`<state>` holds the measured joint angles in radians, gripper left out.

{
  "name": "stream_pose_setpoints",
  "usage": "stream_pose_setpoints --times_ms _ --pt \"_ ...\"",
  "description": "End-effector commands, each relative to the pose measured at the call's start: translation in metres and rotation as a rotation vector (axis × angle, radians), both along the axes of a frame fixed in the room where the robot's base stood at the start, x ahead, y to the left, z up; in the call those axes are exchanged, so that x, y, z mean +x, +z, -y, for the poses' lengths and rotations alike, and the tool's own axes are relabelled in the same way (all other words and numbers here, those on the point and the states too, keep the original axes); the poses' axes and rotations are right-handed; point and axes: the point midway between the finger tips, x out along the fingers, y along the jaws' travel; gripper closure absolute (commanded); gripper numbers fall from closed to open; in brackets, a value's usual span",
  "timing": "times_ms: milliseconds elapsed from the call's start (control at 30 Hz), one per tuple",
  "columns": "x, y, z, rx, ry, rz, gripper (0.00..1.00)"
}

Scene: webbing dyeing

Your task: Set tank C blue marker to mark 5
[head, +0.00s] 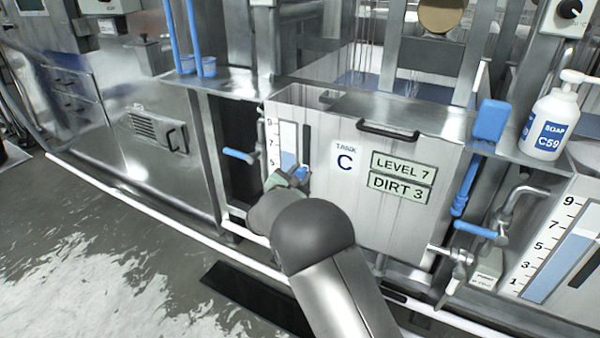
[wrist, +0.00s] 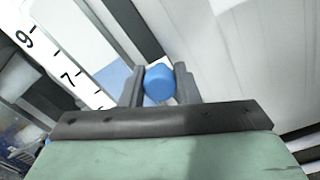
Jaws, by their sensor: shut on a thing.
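Tank C (head: 330,205) is a grey metal tank with a "TANK C" label. Its gauge (head: 288,145) has a number scale on the left and a blue band in its lower part. The blue marker (head: 302,172) is a round knob beside the gauge, low on the tank front. In the wrist view the blue marker (wrist: 159,84) sits between both fingers of my gripper (wrist: 159,88), which is shut on it. The 9 and 7 of the scale show at upper left there. The lower numbers are hidden by my gripper, so the exact mark cannot be read.
Signs (head: 402,167) on tank C read LEVEL 7 and DIRT 3. A blue-handled valve (head: 240,155) is left of the gauge. A soap bottle (head: 548,120) stands at right, above another gauge (head: 550,260). A black handle (head: 388,131) juts from the tank's top edge.

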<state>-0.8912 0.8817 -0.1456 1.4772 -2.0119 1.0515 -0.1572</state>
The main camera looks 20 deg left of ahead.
Motion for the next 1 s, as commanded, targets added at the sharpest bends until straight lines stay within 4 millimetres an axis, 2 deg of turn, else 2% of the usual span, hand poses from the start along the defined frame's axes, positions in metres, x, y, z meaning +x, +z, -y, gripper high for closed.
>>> stream_pose_setpoints --times_ms 33,100,433,467,500,533,833,1000 --pt "-0.001 -0.020 0.000 -0.002 0.000 -0.001 1.00" --pt "-0.001 -0.027 0.000 -0.001 0.000 -0.001 1.00" --pt "-0.001 -0.025 0.000 -0.001 0.000 -0.002 1.00" --pt "-0.001 -0.025 0.000 -0.001 0.000 -0.002 0.66" --pt "-0.001 -0.025 0.000 -0.001 0.000 -0.002 0.55" --pt "-0.001 -0.025 0.000 -0.001 0.000 -0.002 0.50" --pt "-0.002 -0.025 0.000 -0.001 0.001 -0.002 0.50" --pt "-0.019 -0.025 -0.004 -0.002 0.003 -0.003 0.50"
